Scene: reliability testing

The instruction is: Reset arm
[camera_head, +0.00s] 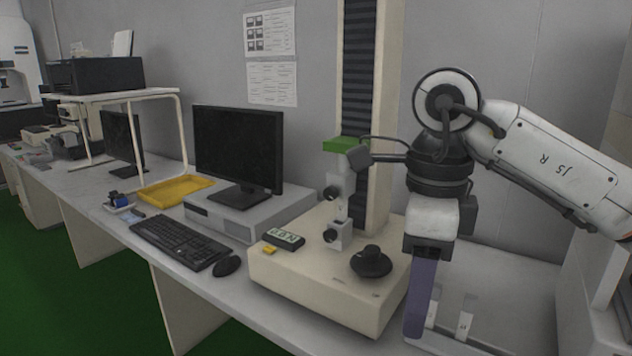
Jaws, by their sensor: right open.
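My right arm comes in from the right edge, bent over the bench. Its gripper (416,328) hangs pointing down at the right side of the testing machine (320,290), over the bench top. The gripper is open, and I see no object in it; its purplish fingers overlap from this angle, so the gap is hidden. The machine has a cream base, a tall dark-ribbed column, metal clamps (338,232), a green block (341,145) and a black round knob (371,262). My left gripper is out of view.
A monitor (238,150), keyboard (180,243), mouse (226,266) and yellow tray (176,190) stand left of the machine. Small metal brackets (465,325) are on the bench near the gripper. A pale cabinet (598,290) stands at far right. Bare bench lies between.

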